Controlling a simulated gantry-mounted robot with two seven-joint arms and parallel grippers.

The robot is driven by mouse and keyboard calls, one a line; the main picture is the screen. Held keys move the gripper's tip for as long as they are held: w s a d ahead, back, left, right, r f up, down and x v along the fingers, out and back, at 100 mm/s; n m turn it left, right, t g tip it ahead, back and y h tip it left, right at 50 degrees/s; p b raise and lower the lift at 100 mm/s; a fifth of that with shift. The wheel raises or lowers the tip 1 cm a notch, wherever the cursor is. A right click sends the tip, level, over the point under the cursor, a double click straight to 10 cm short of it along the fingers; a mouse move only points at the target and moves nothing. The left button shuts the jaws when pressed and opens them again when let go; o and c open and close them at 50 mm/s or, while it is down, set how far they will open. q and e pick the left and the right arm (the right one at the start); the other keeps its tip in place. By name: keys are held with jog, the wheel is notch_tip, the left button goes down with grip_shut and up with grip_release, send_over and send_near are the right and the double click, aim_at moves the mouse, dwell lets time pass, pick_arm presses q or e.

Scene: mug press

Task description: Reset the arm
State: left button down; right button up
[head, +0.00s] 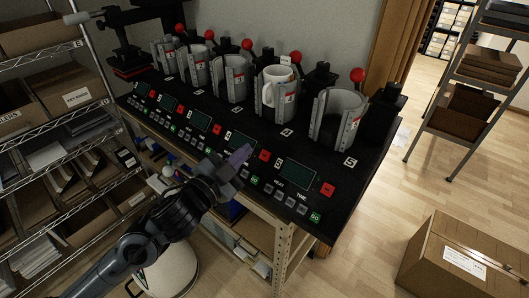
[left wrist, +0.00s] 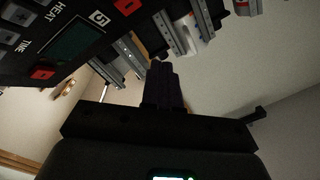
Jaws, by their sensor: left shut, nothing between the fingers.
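My left gripper (head: 240,155) is shut and empty. In the head view it is over the front control panel of the mug press bench (head: 215,163), in front of the row of presses. It also shows in the left wrist view (left wrist: 162,68), its dark fingers together. A white mug (head: 276,87) sits in the second press from the right, inside the grey clamp. The rightmost press (head: 335,118) looks empty and open-topped. My right gripper is not in view.
Red-knobbed levers (head: 358,75) stand above the presses. A wire shelf (head: 60,130) with boxes is at the left. A cardboard box (head: 470,260) lies on the floor at the right, near a metal rack (head: 455,95). Floor between bench and rack is clear.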

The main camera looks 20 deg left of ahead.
pick_arm(q)
jog(key=shift+f, duration=0.1)
jog(key=s+d+f+n+g, duration=0.1)
jog(key=s+f+n+g, duration=0.1)
jog(key=s+f, duration=0.35)
jog(key=s+d+f+n+g+y, duration=0.1)
jog(key=s+f, duration=0.1)
jog(key=f, duration=0.7)
jog(key=s+d+f+n+g, duration=0.1)
jog(key=s+f+n+g, duration=0.15)
jog(key=f, duration=0.45)
jog(key=s+a+f+n+g+y, duration=0.2)
jog(key=s+a+f+g, duration=0.1)
jog(key=s, duration=0.7)
jog(key=s+a+f+n+g+y+p, duration=0.1)
jog(key=s+f+g, duration=0.4)
jog(key=s, duration=0.5)
notch_tip(320, 180, down, 3)
jog(key=shift+a+r+n+g+y, duration=0.2)
jog(key=shift+a+n+g+y, duration=0.3)
jog(key=shift+a, duration=0.65)
jog(key=shift+s, duration=0.1)
